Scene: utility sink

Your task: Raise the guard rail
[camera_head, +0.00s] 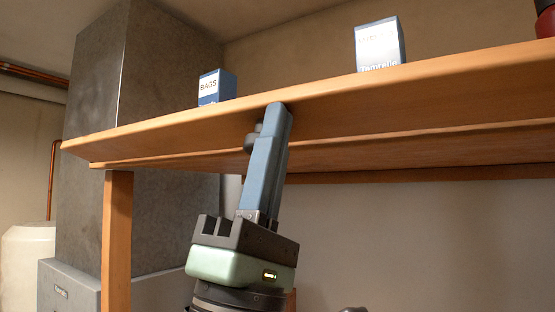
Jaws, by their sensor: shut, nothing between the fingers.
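My gripper (276,112) reaches up from the bottom centre, with its long blue-grey fingers shut and nothing seen between them. The fingertips are at the lower front edge of a long wooden shelf (190,128) and overlap it in the picture. I cannot tell whether they touch it. No separate guard rail can be told apart from the shelf; the wooden front board may be it. A second wooden board (420,150) runs lower, behind the front one.
On the shelf stand a blue and white BAGS box (217,87), a larger blue and white box (380,45) and a red and black item (545,18). A wooden post (117,240) supports the left end. A grey column (135,95) stands behind it. Open space lies under the shelf at right.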

